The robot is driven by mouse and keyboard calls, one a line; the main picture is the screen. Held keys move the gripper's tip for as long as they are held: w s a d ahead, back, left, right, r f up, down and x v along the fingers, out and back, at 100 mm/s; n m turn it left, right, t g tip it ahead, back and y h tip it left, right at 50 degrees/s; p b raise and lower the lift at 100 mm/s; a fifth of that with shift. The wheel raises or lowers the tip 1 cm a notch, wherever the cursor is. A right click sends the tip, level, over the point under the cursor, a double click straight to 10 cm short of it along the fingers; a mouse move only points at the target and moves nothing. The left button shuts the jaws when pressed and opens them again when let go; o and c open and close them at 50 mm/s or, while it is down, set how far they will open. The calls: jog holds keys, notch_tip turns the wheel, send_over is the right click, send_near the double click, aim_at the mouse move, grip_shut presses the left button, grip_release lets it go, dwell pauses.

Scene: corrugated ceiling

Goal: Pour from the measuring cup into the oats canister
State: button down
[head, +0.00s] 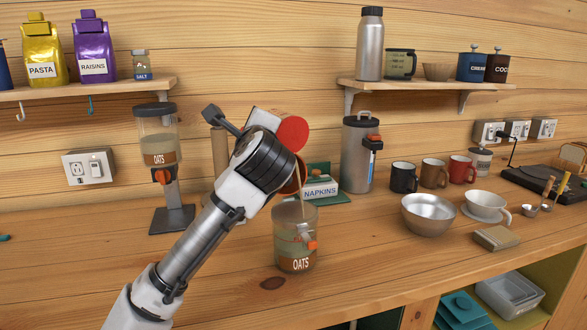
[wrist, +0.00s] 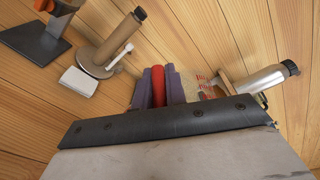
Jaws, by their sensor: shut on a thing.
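The oats canister (head: 296,250) is a clear jar labelled OATS with an orange clasp, standing on the counter with a brown layer at its bottom. The measuring cup (head: 290,186) is reddish and tilted above the canister's mouth, mostly hidden behind my arm. A thin pale stream appears to run from it down into the canister. In the wrist view my gripper (wrist: 158,86) has its purple-grey fingers closed on a red piece, apparently the cup's handle. In the head view the fingers are hidden by my wrist.
An oats dispenser (head: 158,150) stands at left. Behind the canister are a napkin holder (head: 320,190) and a steel flask (head: 360,155). A metal bowl (head: 428,214), mugs and a white cup stand at right. The counter's front is clear.

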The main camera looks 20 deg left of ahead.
jog(key=shift+s+d+r+m+t+y+b, duration=0.25)
jog(key=shift+t+b, duration=0.3)
jog(key=shift+b, duration=0.4)
jog(key=shift+s+d+r+m+t+y+b, duration=0.15)
jog(key=shift+t+y+b, duration=0.3)
jog(key=shift+b, duration=0.45)
